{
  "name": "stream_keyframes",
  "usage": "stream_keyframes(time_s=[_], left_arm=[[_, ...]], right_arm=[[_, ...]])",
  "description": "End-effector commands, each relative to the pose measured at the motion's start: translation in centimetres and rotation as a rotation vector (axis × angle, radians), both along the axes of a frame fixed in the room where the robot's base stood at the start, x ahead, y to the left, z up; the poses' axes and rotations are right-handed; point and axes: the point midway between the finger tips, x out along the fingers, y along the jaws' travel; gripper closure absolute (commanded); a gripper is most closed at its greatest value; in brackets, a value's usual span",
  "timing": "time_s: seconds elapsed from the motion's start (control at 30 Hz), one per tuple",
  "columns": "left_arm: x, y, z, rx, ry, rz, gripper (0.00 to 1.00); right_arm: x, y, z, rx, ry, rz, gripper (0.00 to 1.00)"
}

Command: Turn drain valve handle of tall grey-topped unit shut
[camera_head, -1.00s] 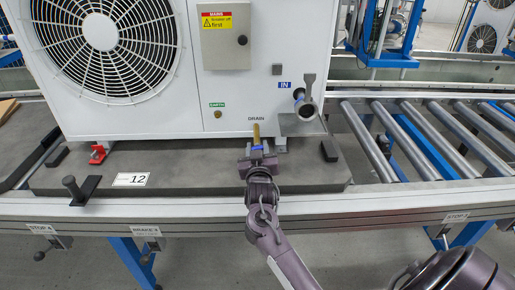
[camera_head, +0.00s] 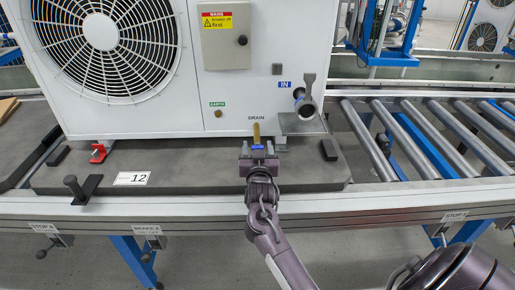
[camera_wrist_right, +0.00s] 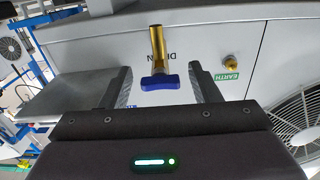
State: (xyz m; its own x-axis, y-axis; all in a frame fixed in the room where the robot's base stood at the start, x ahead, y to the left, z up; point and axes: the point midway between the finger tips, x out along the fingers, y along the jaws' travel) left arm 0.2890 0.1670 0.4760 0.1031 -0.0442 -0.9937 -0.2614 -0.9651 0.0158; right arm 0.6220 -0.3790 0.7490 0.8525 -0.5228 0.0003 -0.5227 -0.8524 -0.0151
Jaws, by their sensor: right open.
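The drain valve is a brass stub (camera_head: 256,131) under the DRAIN label on a white fan unit (camera_head: 225,90). Its blue handle (camera_head: 258,147) is at the stub's front end. In the right wrist view the blue handle (camera_wrist_right: 160,82) lies crosswise to the brass pipe (camera_wrist_right: 158,45). My right gripper (camera_head: 259,154) is open in front of the valve. In the right wrist view its fingers (camera_wrist_right: 161,88) stand on either side of the handle, with a gap on both sides. The unit's top is out of view. My left gripper is not in view.
A grey pipe fitting with a lever (camera_head: 306,104) sits right of the drain. A brass EARTH stud (camera_head: 218,114) is to its left. The unit stands on a dark pallet (camera_head: 210,178) marked 12. A black handle (camera_head: 78,188) stands at front left; rollers (camera_head: 400,140) run right.

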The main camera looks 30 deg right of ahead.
Motion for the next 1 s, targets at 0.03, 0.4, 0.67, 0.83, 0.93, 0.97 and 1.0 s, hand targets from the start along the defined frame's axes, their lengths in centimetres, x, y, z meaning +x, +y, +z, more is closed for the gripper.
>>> stream_keyframes(time_s=[0.03,0.4,0.67,0.83,0.93,0.97,1.0], left_arm=[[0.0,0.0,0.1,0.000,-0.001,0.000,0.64],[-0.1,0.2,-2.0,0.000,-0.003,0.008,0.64],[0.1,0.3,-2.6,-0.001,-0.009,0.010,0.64],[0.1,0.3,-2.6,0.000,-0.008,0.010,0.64],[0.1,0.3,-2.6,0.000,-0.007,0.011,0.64],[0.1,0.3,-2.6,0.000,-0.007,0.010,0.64],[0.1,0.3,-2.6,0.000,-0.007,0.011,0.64]], right_arm=[[-0.3,0.2,0.0,0.001,0.000,0.001,0.44],[-5.3,3.2,-0.1,0.003,0.002,0.000,0.44],[-6.6,4.1,0.0,0.001,-0.001,0.000,0.44],[-6.5,4.0,0.0,0.001,-0.001,0.000,0.44],[-6.5,4.0,0.0,0.001,-0.001,0.000,0.44],[-6.5,4.0,0.0,0.001,-0.001,0.000,0.44],[-6.5,4.0,0.0,0.001,-0.001,0.000,0.44]])
